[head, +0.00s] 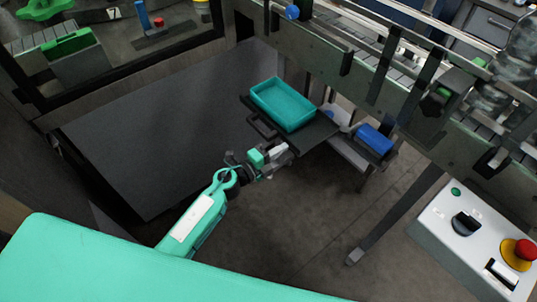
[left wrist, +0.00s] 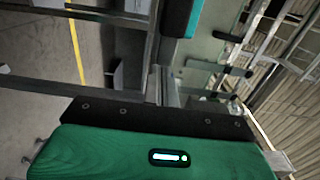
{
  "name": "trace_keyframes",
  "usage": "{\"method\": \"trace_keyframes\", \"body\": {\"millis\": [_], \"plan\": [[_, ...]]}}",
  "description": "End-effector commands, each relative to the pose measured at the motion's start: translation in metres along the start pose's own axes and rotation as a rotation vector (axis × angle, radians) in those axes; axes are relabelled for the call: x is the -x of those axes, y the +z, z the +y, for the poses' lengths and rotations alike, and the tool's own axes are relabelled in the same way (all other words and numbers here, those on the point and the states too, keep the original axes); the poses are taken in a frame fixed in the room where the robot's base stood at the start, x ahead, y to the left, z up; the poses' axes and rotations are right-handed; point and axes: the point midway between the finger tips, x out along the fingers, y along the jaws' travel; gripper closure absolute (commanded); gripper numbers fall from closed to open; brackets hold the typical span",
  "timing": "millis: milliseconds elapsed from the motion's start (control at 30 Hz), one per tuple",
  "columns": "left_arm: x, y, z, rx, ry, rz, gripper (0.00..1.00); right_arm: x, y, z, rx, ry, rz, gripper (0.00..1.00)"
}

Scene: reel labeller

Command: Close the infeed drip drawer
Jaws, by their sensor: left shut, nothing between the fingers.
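The infeed drip drawer appears to be the dark flat slide (head: 318,135) jutting out from under the conveyor in the head view, with a dark handle (head: 262,127) at its near-left edge. A teal rectangular tray (head: 283,104) sits on it and looks empty. My left gripper (head: 283,151) is shut and empty, just below the slide's near edge in the head view. I cannot tell whether it touches the slide. In the left wrist view, a teal edge (left wrist: 195,18) shows at the top and the fingertips cannot be made out. My right gripper is not in view.
A blue block (head: 375,138) sits on a bracket right of the slide. The conveyor frame (head: 350,80) runs across the top right. A control box (head: 475,235) with a red button stands at lower right. A large dark panel (head: 150,130) lies left; bare floor shows below the slide.

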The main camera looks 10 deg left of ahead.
Motion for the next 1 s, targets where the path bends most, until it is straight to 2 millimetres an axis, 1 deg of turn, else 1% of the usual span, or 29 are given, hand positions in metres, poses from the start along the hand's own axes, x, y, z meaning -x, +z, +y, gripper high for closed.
{"method": "trace_keyframes", "body": {"millis": [100,267,533,667,767,867,1000], "plan": [[-0.006,0.000,0.000,-0.001,0.000,0.000,1.00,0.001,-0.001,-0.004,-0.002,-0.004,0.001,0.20],[-0.007,0.000,0.000,-0.001,0.001,0.000,1.00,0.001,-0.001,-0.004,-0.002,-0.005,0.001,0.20],[-0.008,0.000,0.000,-0.001,0.000,0.000,1.00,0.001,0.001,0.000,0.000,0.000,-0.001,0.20],[-0.017,0.000,0.000,0.000,-0.001,0.000,1.00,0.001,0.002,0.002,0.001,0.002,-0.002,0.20],[-0.031,0.000,-0.001,0.000,-0.002,0.001,1.00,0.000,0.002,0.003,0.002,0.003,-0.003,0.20],[-0.051,0.000,-0.001,-0.001,-0.002,0.001,1.00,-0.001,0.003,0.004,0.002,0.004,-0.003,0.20],[-0.085,0.000,0.000,-0.002,-0.003,0.001,1.00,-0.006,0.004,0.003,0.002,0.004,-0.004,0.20]]}}
